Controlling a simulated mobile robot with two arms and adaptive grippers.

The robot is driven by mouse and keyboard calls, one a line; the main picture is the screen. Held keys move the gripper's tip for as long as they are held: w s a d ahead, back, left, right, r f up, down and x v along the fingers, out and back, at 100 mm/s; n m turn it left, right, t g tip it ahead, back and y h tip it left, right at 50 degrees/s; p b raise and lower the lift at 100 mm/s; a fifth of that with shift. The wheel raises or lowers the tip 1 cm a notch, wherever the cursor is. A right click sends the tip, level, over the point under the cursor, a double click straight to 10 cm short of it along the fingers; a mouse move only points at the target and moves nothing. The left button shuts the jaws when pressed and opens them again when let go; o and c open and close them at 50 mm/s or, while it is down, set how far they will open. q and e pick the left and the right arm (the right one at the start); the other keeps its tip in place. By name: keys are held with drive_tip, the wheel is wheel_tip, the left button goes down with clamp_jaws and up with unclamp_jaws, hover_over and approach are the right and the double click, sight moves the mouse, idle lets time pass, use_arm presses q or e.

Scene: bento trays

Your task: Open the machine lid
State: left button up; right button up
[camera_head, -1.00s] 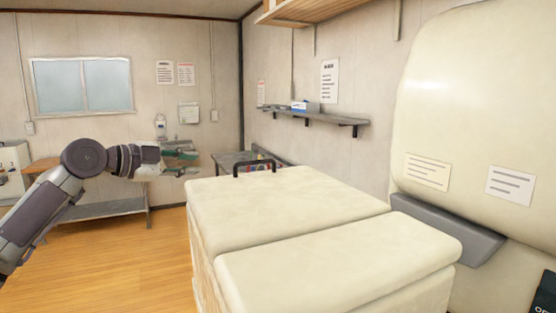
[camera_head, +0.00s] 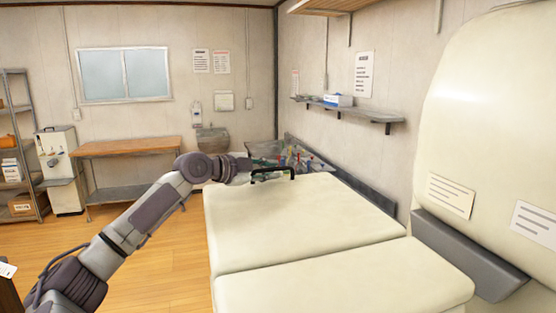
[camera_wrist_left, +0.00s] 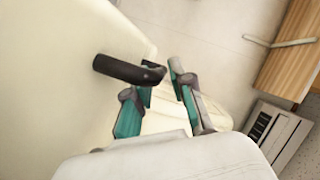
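The cream machine (camera_head: 300,215) stands in front of me with a flat padded-looking top that is closed. My left gripper (camera_head: 262,163) is just behind and left of the handle, partly hard to make out in the head view. In the left wrist view its teal fingers (camera_wrist_left: 165,78) are apart, with the handle's end close to the fingertips. I cannot tell whether they touch. My right gripper is not in view.
A tall cream rounded panel with labels (camera_head: 480,140) rises at the right. A sink or bin with colourful items (camera_head: 290,153) lies behind the machine. A wooden-topped bench (camera_head: 130,147), a white dispenser (camera_head: 60,165) and shelves (camera_head: 20,150) stand left. The wooden floor between is clear.

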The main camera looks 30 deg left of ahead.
use_arm(q)
drive_tip(key=shift+p+x, duration=0.4)
drive_tip(key=shift+x, duration=0.55)
drive_tip(key=shift+w+f, duration=0.1)
drive_tip(key=shift+w, duration=0.25)
drive_tip(key=shift+d, duration=0.1)
drive_tip(key=shift+c, duration=0.4)
clamp_jaws()
